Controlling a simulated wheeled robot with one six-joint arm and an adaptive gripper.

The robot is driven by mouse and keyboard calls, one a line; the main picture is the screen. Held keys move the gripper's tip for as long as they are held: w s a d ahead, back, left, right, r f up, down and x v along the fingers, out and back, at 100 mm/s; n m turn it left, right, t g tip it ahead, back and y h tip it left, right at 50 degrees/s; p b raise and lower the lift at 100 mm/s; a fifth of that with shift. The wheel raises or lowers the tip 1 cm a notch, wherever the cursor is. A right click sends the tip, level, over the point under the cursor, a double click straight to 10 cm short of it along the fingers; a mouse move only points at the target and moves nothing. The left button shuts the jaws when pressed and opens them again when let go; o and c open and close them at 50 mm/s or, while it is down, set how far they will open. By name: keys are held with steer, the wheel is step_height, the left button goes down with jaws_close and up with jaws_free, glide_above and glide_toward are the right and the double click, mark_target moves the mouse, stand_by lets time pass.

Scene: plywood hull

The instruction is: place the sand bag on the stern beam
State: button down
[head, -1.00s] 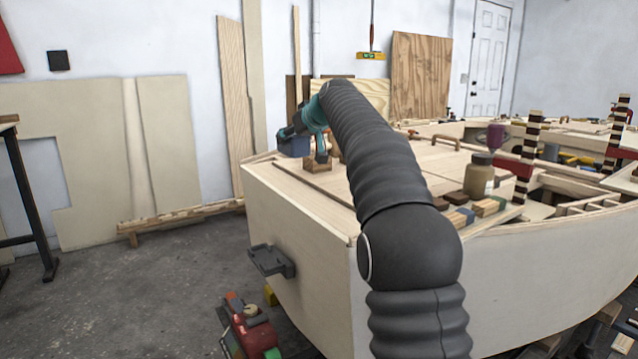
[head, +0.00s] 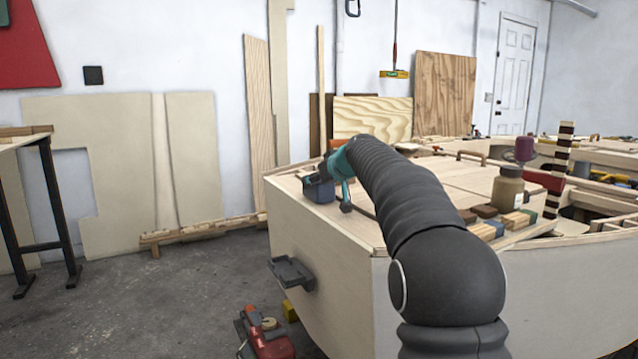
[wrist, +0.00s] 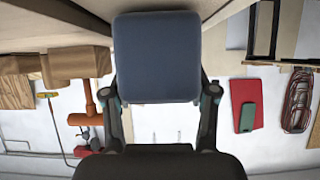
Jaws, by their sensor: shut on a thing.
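The sand bag (head: 319,191) is a dark blue-grey, box-like bag. My gripper (head: 335,180), with teal fingers, is shut on it near the stern corner of the plywood hull. In the wrist view the bag (wrist: 157,57) fills the upper middle, with a finger along each side. The stern beam seems to be the pale strip (head: 352,236) along the top of the hull's stern face; I cannot tell it apart from the deck edge. I cannot tell whether the bag's underside touches the wood.
Small wood blocks (head: 483,231), a tan jar (head: 508,189) and a striped post (head: 557,170) stand right of my arm. A dark bracket (head: 291,273) sticks out of the stern face. A red machine (head: 268,340) lies on the floor below. The floor at left is mostly clear.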

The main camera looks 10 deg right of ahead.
steer(key=shift+r, duration=0.1)
steer(key=shift+c, duration=1.6)
jaws_free()
steer(key=shift+f, duration=0.2)
steer(key=shift+r, duration=0.3)
steer(key=v, duration=1.1)
steer(key=shift+s+d+b, duration=0.15)
steer(key=shift+s+b, duration=0.3)
